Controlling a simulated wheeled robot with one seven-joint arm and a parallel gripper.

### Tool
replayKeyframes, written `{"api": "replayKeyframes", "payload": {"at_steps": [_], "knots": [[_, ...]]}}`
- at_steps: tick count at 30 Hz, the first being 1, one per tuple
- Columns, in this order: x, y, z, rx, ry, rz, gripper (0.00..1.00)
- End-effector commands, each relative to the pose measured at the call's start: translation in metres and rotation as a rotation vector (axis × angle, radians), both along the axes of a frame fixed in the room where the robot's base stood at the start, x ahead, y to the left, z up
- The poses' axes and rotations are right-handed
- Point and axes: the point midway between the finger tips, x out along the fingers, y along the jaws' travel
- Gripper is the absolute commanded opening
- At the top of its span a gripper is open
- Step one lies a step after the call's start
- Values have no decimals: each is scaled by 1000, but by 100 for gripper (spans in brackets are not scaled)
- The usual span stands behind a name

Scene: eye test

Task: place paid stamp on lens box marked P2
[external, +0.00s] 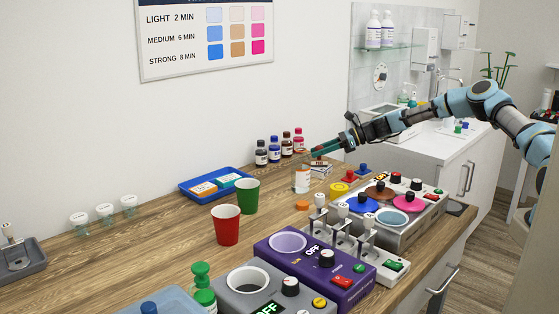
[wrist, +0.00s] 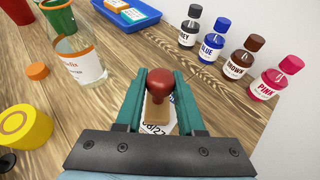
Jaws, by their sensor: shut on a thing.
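My gripper (external: 322,149) is low over the back of the wooden counter, near the row of dye bottles. In the wrist view its green fingers (wrist: 158,86) are shut on a stamp with a round red knob (wrist: 160,81) and a wooden body (wrist: 157,110). A white printed piece (wrist: 154,128) shows below the stamp, mostly hidden; I cannot tell whether they touch. A blue tray (external: 186,188) holds an orange-and-white box (external: 203,187) and a blue-and-white box (external: 228,180), probably lens boxes. No P2 mark is legible.
Grey, blue, brown and pink dye bottles (wrist: 212,40) stand just beyond my gripper. A clear labelled jar (wrist: 80,58), an orange cap (wrist: 37,71) and a yellow round piece (wrist: 25,127) are to its left. Green (external: 247,194) and red (external: 226,226) cups stand before the tray.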

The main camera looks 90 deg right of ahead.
Motion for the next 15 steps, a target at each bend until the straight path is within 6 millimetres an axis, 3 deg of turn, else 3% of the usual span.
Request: {"api": "replayKeyframes", "payload": {"at_steps": [9, 10, 15], "knots": [[0, 0, -4, -1, 0, 0, 0], [0, 0, -3, -1, 0, 0, 40], [0, 0, -3, -1, 0, 0, 59]]}}
